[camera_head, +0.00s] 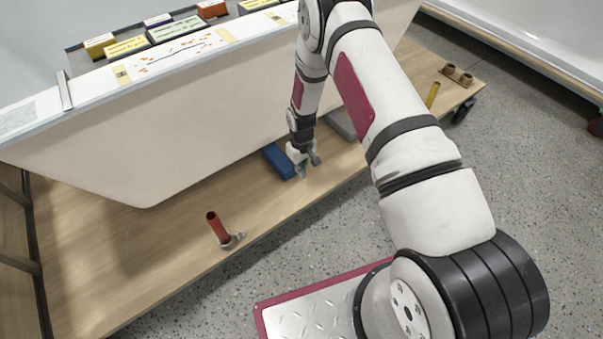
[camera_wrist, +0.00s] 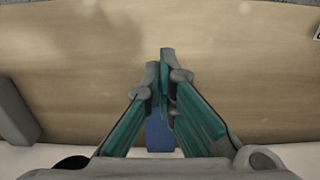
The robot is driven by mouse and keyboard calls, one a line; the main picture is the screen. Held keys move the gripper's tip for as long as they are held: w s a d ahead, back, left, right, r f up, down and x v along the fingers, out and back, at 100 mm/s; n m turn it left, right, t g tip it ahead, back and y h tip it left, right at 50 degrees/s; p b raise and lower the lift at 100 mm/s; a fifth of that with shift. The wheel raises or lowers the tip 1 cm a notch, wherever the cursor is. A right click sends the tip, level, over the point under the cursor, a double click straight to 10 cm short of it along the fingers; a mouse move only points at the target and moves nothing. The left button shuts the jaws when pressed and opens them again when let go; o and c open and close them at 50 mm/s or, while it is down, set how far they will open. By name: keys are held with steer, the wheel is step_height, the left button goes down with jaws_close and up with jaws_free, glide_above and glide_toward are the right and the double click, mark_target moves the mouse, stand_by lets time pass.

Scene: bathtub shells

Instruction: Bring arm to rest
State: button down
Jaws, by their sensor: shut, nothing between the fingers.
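My gripper (camera_head: 305,171) is low over the wooden platform (camera_head: 130,240), in front of the bathtub shell (camera_head: 200,130). In the wrist view my gripper (camera_wrist: 165,70) shows its two green-padded fingers closed together, with nothing held between them. A blue block (camera_head: 279,161) lies on the platform just left of my gripper. In the wrist view the blue block (camera_wrist: 159,134) shows behind and between the fingers. My arm reaches from the lower right up and then down to the gripper.
A grey block (camera_head: 341,124), a yellow cylinder (camera_head: 432,95) and brown pieces (camera_head: 457,75) lie to the right. Colored boxes (camera_head: 125,46) sit behind the tub's rim. Open floor (camera_head: 520,180) lies at right.

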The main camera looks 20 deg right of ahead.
steer(key=shift+r, duration=0.3)
steer(key=shift+r, duration=0.1)
steer(key=s+r+m, duration=0.1)
steer(key=s+r, duration=0.2)
steer(key=r, duration=0.9)
steer(key=s+r, duration=0.3)
steer(key=r, duration=1)
steer(key=s+r+m, duration=0.1)
steer(key=s+r, duration=0.2)
steer(key=r, duration=0.9)
steer(key=s+r, duration=1.1)
steer(key=s, duration=0.2)
steer(key=s+r+m, duration=0.2)
steer(key=s, duration=1.8)
step_height(320, 180, up, 32)
steer(key=t+p, duration=0.4)
steer(key=p, duration=2.6)
steer(key=shift+w+f, duration=0.15)
steer(key=shift+w, duration=0.1)
